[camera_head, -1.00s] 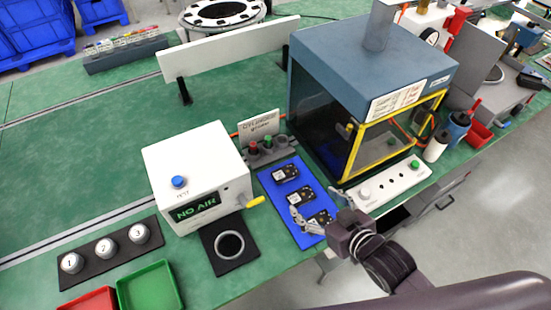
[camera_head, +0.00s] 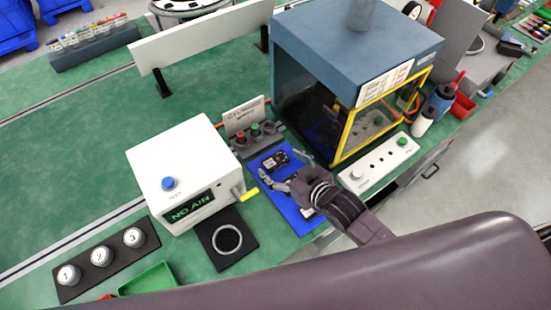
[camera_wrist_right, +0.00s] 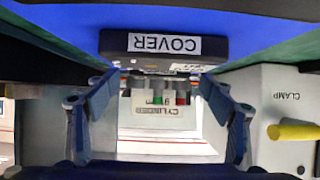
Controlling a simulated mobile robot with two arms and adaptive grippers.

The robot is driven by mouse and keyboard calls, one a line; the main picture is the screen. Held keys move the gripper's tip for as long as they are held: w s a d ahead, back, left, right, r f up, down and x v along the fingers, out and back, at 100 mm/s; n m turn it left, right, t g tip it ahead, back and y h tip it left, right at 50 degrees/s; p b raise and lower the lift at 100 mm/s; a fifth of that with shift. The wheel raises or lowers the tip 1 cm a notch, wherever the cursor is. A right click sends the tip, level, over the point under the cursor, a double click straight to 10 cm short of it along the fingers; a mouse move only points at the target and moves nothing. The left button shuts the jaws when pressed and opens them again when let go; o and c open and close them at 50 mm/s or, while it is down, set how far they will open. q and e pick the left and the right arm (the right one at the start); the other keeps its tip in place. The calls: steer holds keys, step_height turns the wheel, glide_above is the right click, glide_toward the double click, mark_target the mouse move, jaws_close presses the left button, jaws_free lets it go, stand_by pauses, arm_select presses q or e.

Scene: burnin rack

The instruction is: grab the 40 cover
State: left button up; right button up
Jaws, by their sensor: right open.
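Black covers lie on a blue mat (camera_head: 268,190). The far cover (camera_head: 274,161) is in plain sight in the head view; a nearer one (camera_head: 308,212) is partly hidden by my right gripper. I cannot read a 40 on any of them. My right gripper (camera_head: 283,173) is open above the mat, its fingers pointing toward the far cover. In the right wrist view, a dark cover (camera_wrist_right: 165,58) with an upside-down white "COVER" label lies beyond my open fingers (camera_wrist_right: 157,83), with nothing held between them. My left gripper is out of view.
A white "NO AIR" box (camera_head: 185,165) with a yellow-tipped lever stands left of the mat. A blue-grey chamber (camera_head: 350,55) with a yellow frame stands to the right, a button panel (camera_head: 380,162) in front. A cylinder sign (camera_head: 244,115) stands behind the mat.

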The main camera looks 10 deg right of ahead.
steer(key=shift+w+f, duration=0.15)
steer(key=shift+w, duration=0.1)
steer(key=shift+c, duration=0.2)
steer(key=shift+a, duration=0.1)
steer(key=c, duration=0.5)
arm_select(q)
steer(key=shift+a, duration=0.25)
arm_select(e)
steer(key=c, duration=0.7)
steer(key=shift+o, duration=0.2)
